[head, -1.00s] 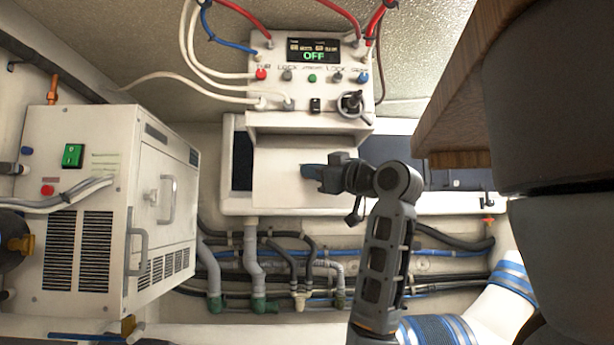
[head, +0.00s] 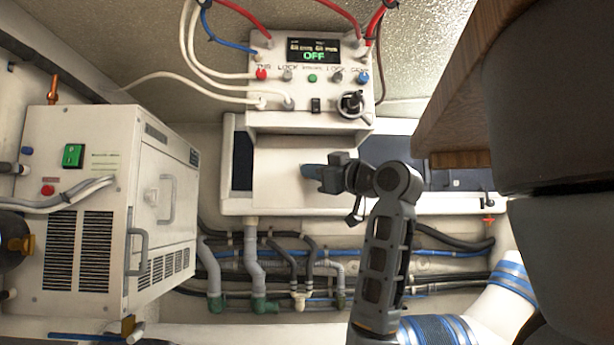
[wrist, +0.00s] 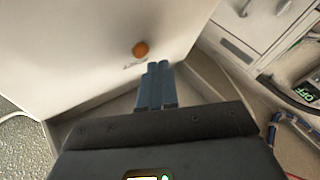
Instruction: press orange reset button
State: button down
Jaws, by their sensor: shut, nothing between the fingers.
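The orange button (wrist: 140,49) is a small round knob on a plain white panel (wrist: 75,50) in the wrist view, with a small dark label beside it. My gripper (wrist: 157,66) is shut and empty, its two blue fingers side by side. In the wrist picture the fingertips lie just below and right of the button; I cannot tell the exact gap. In the head view my gripper (head: 308,171) points left in front of a white surface under the control box. The orange button does not show in the head view.
The white control box (head: 310,125) with hoses and an OFF display is above my gripper. A white cabinet (head: 80,140) with a green switch stands at left. Pipes (head: 255,270) run below. A wooden edge (head: 450,110) is at upper right.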

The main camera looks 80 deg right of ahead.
jog(key=shift+d, duration=0.2)
jog(key=shift+w+d, duration=0.15)
jog(key=shift+d, duration=0.1)
jog(key=shift+w+d, duration=0.15)
jog(key=shift+d, duration=0.35)
dwell(1.1)
jog(key=shift+s+a, duration=0.3)
jog(key=shift+a, duration=0.65)
jog(key=shift+s+a+r+p, duration=0.1)
jog(key=shift+s+a+p, duration=0.15)
jog(key=shift+a, duration=0.55)
jog(key=shift+s+a+r+p, duration=0.1)
jog(key=shift+s+a+p, duration=0.1)
jog(key=shift+a, duration=0.55)
jog(key=shift+s+a+r+p, duration=0.15)
jog(key=shift+s+a, duration=0.1)
jog(key=shift+a, duration=0.55)
jog(key=shift+f, duration=0.1)
